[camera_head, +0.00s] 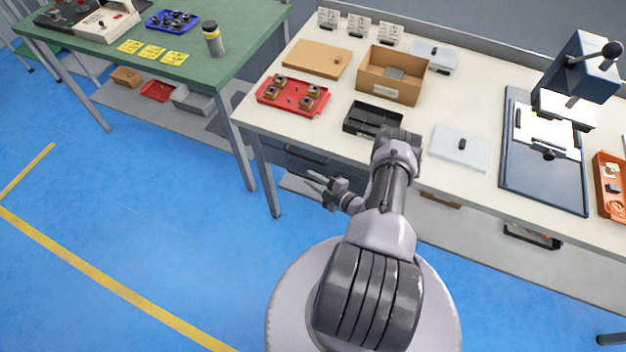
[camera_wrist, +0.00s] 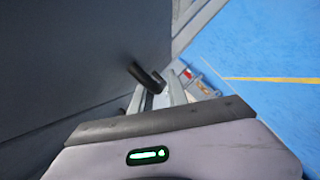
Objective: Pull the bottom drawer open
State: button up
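The drawer unit (camera_head: 284,158) hangs under the left end of the pale workbench, with a dark front and a dark bar handle (camera_head: 306,153) on an upper drawer. The bottom drawer's front is not clearly visible in the head view, partly behind my arm. My gripper (camera_head: 313,181) is low in front of the unit, its two fingers apart. In the wrist view, a dark grey drawer front (camera_wrist: 75,55) fills the left side. A black handle (camera_wrist: 146,78) stands out from it at the fingertips, between the fingers as seen; contact cannot be told.
On the pale workbench (camera_head: 270,122) are a red tray (camera_head: 270,97), a cardboard box (camera_head: 388,88) and a black divided tray (camera_head: 353,121). A green table (camera_head: 110,75) stands to the left, its leg near the drawer unit. The blue floor (camera_head: 130,200) in front is clear.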

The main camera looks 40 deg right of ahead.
grip_shut()
dwell(1.4)
